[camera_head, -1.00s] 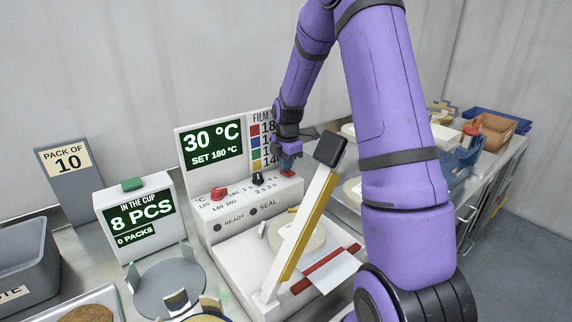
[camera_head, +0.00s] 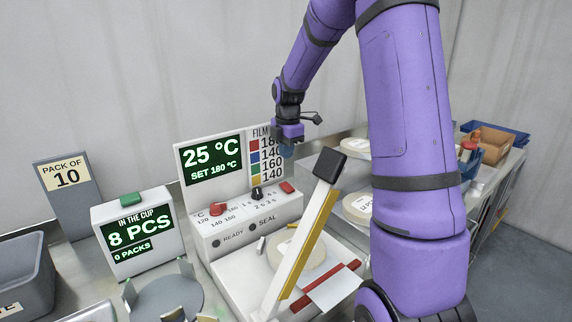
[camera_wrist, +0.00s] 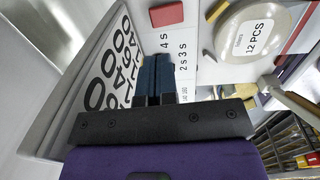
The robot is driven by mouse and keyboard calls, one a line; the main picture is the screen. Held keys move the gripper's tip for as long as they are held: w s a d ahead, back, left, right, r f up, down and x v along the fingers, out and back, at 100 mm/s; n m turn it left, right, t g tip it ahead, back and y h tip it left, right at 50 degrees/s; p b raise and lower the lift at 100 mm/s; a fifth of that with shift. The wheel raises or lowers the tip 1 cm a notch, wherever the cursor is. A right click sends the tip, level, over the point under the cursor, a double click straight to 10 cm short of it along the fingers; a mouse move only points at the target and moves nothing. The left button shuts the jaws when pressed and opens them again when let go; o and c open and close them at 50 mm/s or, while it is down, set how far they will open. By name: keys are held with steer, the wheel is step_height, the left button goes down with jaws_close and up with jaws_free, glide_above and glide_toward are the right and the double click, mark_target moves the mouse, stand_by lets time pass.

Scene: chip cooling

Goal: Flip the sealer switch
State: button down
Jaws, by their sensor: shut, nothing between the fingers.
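The sealer (camera_head: 262,226) is a white unit with a panel whose green display (camera_head: 212,154) reads 25 °C, SET 180 °C. A red rocker switch (camera_head: 287,187) sits at the top right of its control box; it also shows in the wrist view (camera_wrist: 166,14). I cannot tell which way it is tipped. A red knob (camera_head: 217,208) and a black knob (camera_head: 257,193) sit left of it. The READY and SEAL lamps look dark. My gripper (camera_head: 287,151) is shut and empty, above the switch and apart from it; its blue fingers show in the wrist view (camera_wrist: 156,76).
The sealer's lever arm (camera_head: 309,240) stands raised, with a black handle (camera_head: 329,166), close right of the control box. A pale round pack (camera_head: 300,252) lies beneath it. A counter display (camera_head: 134,234) reads 8 PCS at left. Bins (camera_head: 489,149) stand at far right.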

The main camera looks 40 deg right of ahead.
mark_target(284, 184)
steer(key=shift+r, duration=0.4)
steer(key=shift+r, duration=0.1)
steer(key=s+r, duration=0.1)
steer(key=s+r+t, duration=0.1)
steer(key=r, duration=0.1)
steer(key=shift+r, duration=0.1)
stand_by(0.4)
steer(key=f, duration=0.4)
steer(key=w+f, duration=0.1)
steer(key=f, duration=0.4)
steer(key=w+f, duration=0.1)
steer(key=f, duration=0.4)
steer(key=shift+w, duration=0.25)
